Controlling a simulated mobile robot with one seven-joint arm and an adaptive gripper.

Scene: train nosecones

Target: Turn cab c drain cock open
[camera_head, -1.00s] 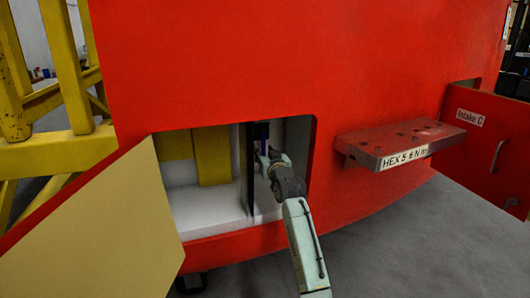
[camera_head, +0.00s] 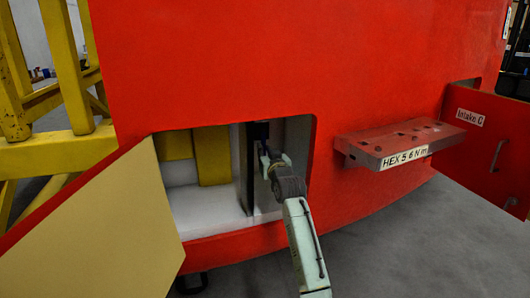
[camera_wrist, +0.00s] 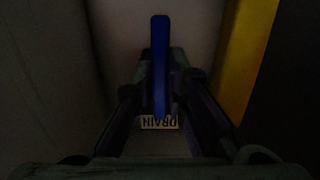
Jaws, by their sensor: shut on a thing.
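The drain cock's blue handle (camera_wrist: 160,50) stands upright in the middle of the wrist view, between the two dark fingers of my gripper (camera_wrist: 161,85). The fingers are shut on it. An upside-down DRAIN label (camera_wrist: 159,122) shows beyond the fingers, partly covered by them. In the head view my gripper (camera_head: 272,160) reaches into the right part of the open red compartment.
A dark upright divider (camera_head: 246,170) stands close left of my gripper, with yellow blocks (camera_head: 212,155) beyond it. The red compartment wall is close on the right. An open tan door (camera_head: 100,225) hangs at left.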

